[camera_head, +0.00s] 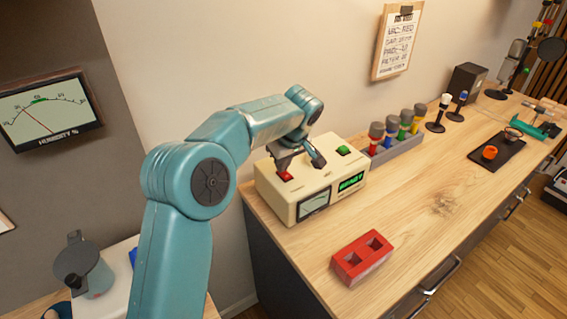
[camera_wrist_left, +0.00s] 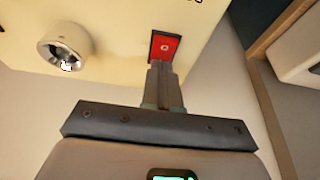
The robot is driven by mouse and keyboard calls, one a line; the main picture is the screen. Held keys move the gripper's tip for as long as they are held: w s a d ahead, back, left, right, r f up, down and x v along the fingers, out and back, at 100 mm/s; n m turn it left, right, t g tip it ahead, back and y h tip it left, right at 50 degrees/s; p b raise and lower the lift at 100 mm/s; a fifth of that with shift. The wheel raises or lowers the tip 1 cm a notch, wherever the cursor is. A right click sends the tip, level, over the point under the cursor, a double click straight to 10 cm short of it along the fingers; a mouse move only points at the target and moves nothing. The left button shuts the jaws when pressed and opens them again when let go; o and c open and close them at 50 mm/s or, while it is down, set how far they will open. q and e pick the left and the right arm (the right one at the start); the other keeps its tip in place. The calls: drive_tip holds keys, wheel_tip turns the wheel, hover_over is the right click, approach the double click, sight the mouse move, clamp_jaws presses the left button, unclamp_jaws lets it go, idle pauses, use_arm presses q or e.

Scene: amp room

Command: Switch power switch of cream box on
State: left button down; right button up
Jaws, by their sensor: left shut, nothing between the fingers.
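The cream box (camera_head: 275,197) stands on the wooden workbench in the head view, with a meter and a lit green display on its front. Its top carries a red power switch (camera_head: 285,176) and a green button (camera_head: 343,150). My left gripper (camera_head: 283,168) reaches over the box top, its fingers at the red switch. In the left wrist view the shut fingers (camera_wrist_left: 161,68) point at the red switch (camera_wrist_left: 166,46), which bears a pale symbol, and cover its lower edge. I cannot tell whether they touch it. A round silver part (camera_wrist_left: 65,45) shows to the left. My right gripper is out of view.
A red block with two square holes (camera_head: 362,258) lies in front of the box. A dark tray (camera_head: 497,165) lies farther right. The bench (camera_head: 430,205) between is clear.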

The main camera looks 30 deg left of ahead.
use_arm(q)
drive_tip(key=shift+s+d+f, duration=0.1)
drive_tip(key=shift+d+f, duration=0.05)
drive_tip(key=shift+f, duration=0.2)
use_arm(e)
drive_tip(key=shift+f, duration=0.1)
use_arm(q)
drive_tip(key=shift+d+f+b, duration=0.15)
drive_tip(key=shift+d+b, duration=0.1)
drive_tip(key=shift+b, duration=0.15)
drive_tip(key=shift+s+d, duration=0.15)
drive_tip(key=shift+d, duration=0.05)
drive_tip(key=shift+s+d, duration=0.15)
drive_tip(key=shift+d, duration=0.15)
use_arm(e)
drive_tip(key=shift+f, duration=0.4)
use_arm(q)
drive_tip(key=shift+r, duration=0.25)
